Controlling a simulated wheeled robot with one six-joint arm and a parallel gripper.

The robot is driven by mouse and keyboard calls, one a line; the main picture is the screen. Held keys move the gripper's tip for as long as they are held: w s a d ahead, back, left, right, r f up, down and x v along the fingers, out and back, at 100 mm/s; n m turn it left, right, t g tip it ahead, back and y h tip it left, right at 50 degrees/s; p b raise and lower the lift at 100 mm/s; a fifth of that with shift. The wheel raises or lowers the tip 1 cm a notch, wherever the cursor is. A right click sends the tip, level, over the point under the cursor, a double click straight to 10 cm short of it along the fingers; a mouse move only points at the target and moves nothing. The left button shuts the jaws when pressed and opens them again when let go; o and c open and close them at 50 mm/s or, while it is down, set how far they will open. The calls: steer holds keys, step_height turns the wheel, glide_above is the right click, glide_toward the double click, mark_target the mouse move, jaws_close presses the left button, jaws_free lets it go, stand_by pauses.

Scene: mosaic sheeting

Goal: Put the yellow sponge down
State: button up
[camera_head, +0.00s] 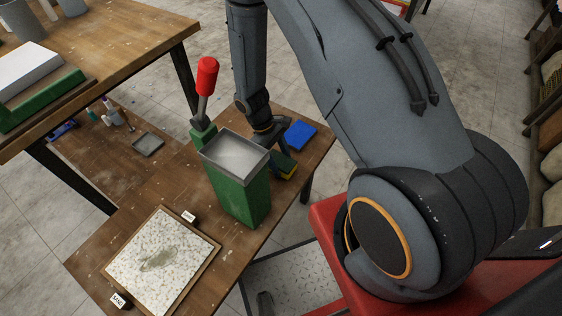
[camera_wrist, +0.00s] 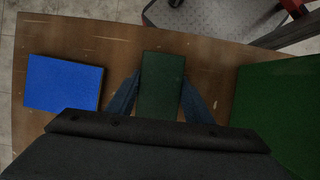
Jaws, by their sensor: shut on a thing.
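In the head view my gripper (camera_head: 272,145) is partly hidden behind the green box. The sponge is low over the bench or touching it; I cannot tell which.
A blue block (camera_head: 300,135) lies beside the sponge. A green box (camera_head: 240,198) with a grey metal tray top and a red-handled tool (camera_head: 206,80) stand close by. A speckled mosaic panel (camera_head: 190,250) lies at the bench (camera_head: 118,245) front. The bench edge is near.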

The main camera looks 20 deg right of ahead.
steer(key=o, duration=1)
steer(key=b+v, duration=0.2)
steer(key=v, duration=1)
step_height(320, 180, up, 13)
steer(key=m+t+y, duration=0.2)
steer(key=m, duration=0.2)
glide_above(279, 165)
steer(key=s+r+m, duration=0.1)
steer(key=s+r, duration=0.1)
steer(key=s+r+m+t, duration=0.1)
steer(key=s+r, duration=0.1)
steer(key=s, duration=0.1)
steer(key=s+d+r+m, duration=0.1)
steer(key=s+r, duration=0.1)
steer(key=s, duration=0.1)
steer(key=shift+r+t+y, duration=0.2)
steer(key=shift+t+y, duration=0.1)
steer(key=shift+t, duration=0.1)
